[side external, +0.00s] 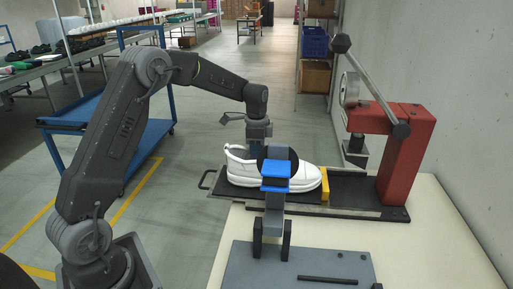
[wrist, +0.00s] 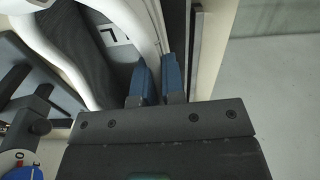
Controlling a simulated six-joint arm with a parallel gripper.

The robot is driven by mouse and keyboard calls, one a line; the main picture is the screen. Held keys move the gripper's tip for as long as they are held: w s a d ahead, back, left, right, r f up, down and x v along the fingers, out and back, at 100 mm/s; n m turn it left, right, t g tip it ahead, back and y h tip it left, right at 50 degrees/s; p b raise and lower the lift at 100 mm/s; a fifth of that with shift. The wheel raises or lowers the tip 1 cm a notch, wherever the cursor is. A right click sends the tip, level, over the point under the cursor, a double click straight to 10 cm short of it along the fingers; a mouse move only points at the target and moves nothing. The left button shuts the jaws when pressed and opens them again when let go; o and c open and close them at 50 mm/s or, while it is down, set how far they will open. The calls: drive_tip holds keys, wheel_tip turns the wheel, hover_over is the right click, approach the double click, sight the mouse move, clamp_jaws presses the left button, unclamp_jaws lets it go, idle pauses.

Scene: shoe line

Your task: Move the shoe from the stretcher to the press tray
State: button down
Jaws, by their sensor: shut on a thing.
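The white shoe (side external: 305,177) sits over the dark press tray (side external: 345,190), its toe towards the yellow stop (side external: 325,184). I cannot tell whether its sole touches the tray. My gripper (side external: 258,131) is above the shoe's opening. In the wrist view the blue fingertips (wrist: 156,82) are shut on the white rim of the shoe (wrist: 142,22). The stretcher (side external: 275,200), with a blue block and a dark round part, stands in front and hides the shoe's middle and my fingertips in the side view.
The red press (side external: 404,150) with its lever stands at the right end of the tray. A grey plate (side external: 300,262) lies on the pale table (side external: 440,245) in front. A blue cart (side external: 150,130) is behind my arm. A wall closes off the right.

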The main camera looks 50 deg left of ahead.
drive_tip(key=shift+f, duration=0.45)
drive_tip(key=c, duration=1.1)
unclamp_jaws()
drive_tip(key=shift+c, duration=0.2)
wheel_tip(320, 180, up, 13)
drive_tip(key=s+d+r+n+t, duration=0.2)
drive_tip(key=s+d+r, duration=0.4)
drive_tip(key=s+d, duration=0.1)
drive_tip(key=s+d+f+n+t, duration=0.1)
drive_tip(key=s+d, duration=0.4)
drive_tip(key=s, duration=0.6)
drive_tip(key=s+d+f+n+t, duration=0.2)
drive_tip(key=s+d+f+n, duration=0.1)
drive_tip(key=s, duration=0.7)
drive_tip(key=shift+s+d+f+n+t, duration=0.35)
drive_tip(key=shift+d+n, duration=0.5)
drive_tip(key=shift+n, duration=0.35)
